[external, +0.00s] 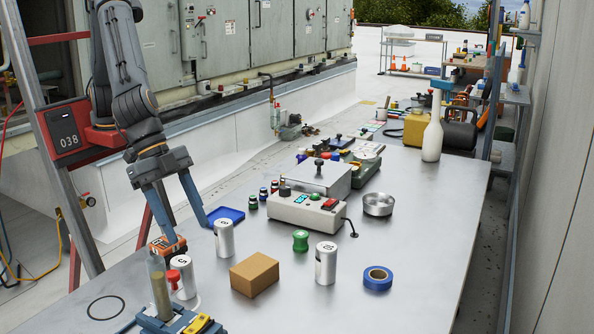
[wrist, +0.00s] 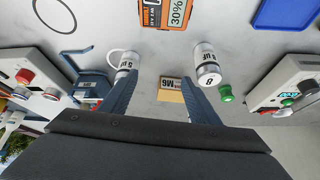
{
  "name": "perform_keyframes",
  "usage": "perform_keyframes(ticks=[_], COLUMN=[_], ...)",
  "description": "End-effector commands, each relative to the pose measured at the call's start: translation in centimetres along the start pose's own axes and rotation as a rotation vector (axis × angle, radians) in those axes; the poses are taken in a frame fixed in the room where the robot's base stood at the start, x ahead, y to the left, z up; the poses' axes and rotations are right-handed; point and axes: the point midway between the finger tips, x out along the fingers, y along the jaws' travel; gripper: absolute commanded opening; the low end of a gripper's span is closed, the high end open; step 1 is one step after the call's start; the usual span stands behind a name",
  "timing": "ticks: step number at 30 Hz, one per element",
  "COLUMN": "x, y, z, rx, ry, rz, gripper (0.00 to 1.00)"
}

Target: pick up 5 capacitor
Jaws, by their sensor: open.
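The capacitor marked 5 (external: 187,281) is a silver can standing upright on the metal table, front left. A red-topped item partly covers it in the external view. In the wrist view the 5 capacitor (wrist: 127,62) shows just beyond my left finger. A second silver can with a different number (external: 224,240) stands right of it, and also shows in the wrist view (wrist: 207,68) beyond my right finger. A third can (external: 326,263) stands farther right. My gripper (external: 179,231) points down above the table's left side, open and empty, with its fingers wide apart (wrist: 162,77).
A cardboard box (external: 254,274), green spool (external: 300,240) and blue tape (external: 377,278) lie to the right. An orange-labelled item (wrist: 166,14) is near the 5 capacitor. A blue tray (external: 226,216) and a tester box (external: 305,211) stand behind. The table's front right is clear.

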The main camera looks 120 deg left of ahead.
Motion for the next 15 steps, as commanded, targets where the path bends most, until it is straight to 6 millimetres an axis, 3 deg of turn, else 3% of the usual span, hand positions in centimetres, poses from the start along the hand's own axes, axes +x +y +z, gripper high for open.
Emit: perform_keyframes(ticks=[1, 3, 6, 15], x=[0.7, 1.1, 1.5, 3.8], y=[2.4, 4.4, 6.0, 6.2], z=[-0.7, -1.4, -1.9, -2.2], rx=[0.009, 0.010, 0.010, 0.007], ry=[0.019, 0.040, 0.056, 0.058], rz=[0.014, 0.026, 0.035, 0.036], gripper=[0.56, 0.56, 0.56, 0.56])
